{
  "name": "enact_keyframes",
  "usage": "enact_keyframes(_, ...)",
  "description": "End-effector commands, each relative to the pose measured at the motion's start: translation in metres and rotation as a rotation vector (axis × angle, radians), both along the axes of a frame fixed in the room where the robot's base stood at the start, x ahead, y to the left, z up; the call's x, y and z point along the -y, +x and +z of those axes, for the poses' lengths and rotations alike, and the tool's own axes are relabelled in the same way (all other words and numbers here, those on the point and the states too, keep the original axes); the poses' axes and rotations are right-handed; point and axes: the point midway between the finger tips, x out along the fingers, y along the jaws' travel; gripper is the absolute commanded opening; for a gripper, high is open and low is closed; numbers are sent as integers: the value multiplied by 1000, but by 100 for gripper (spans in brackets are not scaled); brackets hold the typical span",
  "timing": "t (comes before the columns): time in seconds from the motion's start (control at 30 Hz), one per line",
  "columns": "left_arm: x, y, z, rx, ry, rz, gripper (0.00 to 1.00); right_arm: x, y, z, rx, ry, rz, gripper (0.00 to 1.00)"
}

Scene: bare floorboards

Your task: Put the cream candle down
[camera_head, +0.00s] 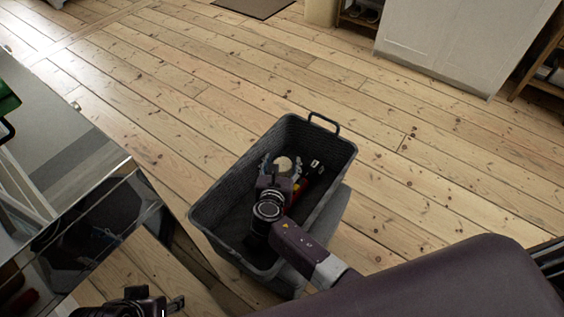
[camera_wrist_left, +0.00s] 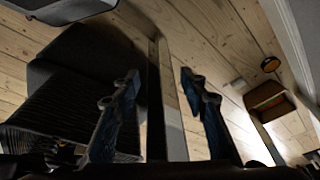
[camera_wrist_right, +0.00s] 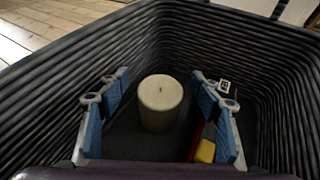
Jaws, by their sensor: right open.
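The cream candle (camera_wrist_right: 160,102) stands upright on the floor of the dark ribbed basket (camera_wrist_right: 70,75). In the head view the candle (camera_head: 284,164) shows as a small pale round top inside the basket (camera_head: 212,200). My right gripper (camera_wrist_right: 160,88) reaches down into the basket. Its blue-padded fingers are open on either side of the candle, with gaps to it. My left gripper (camera_wrist_left: 160,85) is open with nothing between its fingers; it is partly in view at the head view's bottom left.
A red and yellow item (camera_wrist_right: 206,150) lies in the basket beside the right finger, with a small black-and-white marked piece (camera_wrist_right: 224,86) near it. A glossy dark table (camera_head: 100,220) stands left of the basket. Floorboards (camera_head: 200,110) beyond are clear.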

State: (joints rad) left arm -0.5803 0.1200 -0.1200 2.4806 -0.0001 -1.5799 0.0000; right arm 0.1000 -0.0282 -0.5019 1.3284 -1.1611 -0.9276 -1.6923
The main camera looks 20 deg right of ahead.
Motion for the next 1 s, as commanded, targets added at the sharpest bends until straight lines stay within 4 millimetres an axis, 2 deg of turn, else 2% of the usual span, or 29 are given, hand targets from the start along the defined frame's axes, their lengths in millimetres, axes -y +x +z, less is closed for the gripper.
enact_keyframes(0.17,0,0,1,0,0,0,40,0,0,3,0,1,0,59)
enact_keyframes(0.27,0,0,6,-1,0,0,40,0,0,13,1,2,0,59)
enact_keyframes(0.43,0,0,21,3,0,0,40,-12,-26,26,-3,2,2,59)
enact_keyframes(0.5,1,4,3,-12,1,-1,40,-17,-37,31,-3,2,1,59)
enact_keyframes(0.7,3,11,-31,-28,1,-3,40,-29,-62,42,-2,1,0,59)
enact_keyframes(1.0,4,14,-69,-47,2,-7,40,-43,-92,55,-1,2,1,59)
